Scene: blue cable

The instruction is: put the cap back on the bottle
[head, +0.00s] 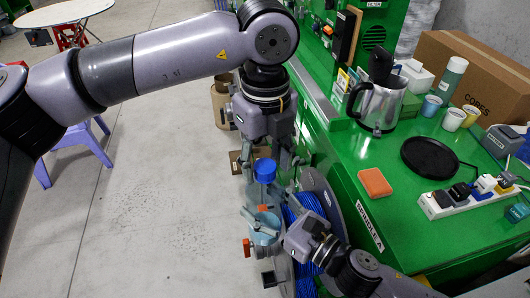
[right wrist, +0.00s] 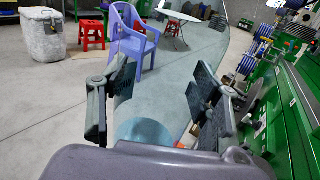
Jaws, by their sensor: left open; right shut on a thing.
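A clear bottle (head: 257,195) shows in the head view beside the green bench. A blue cap (head: 265,169) sits at its top end; I cannot tell whether it is seated or only resting there. My left gripper (head: 265,157) comes from above, open, with its fingers around the cap's level. My right gripper (head: 266,228) comes from the lower right and is shut on the bottle. In the right wrist view a translucent teal part of the bottle (right wrist: 145,131) shows between the two fingers of the right gripper (right wrist: 155,108). The bottle's lower part is mostly hidden.
The green bench (head: 335,185) holds a kettle (head: 378,107), an orange block (head: 375,182), a black round plate (head: 429,157) and a power strip (head: 450,199). A blue cable coil (head: 306,208) hangs beside the bench.

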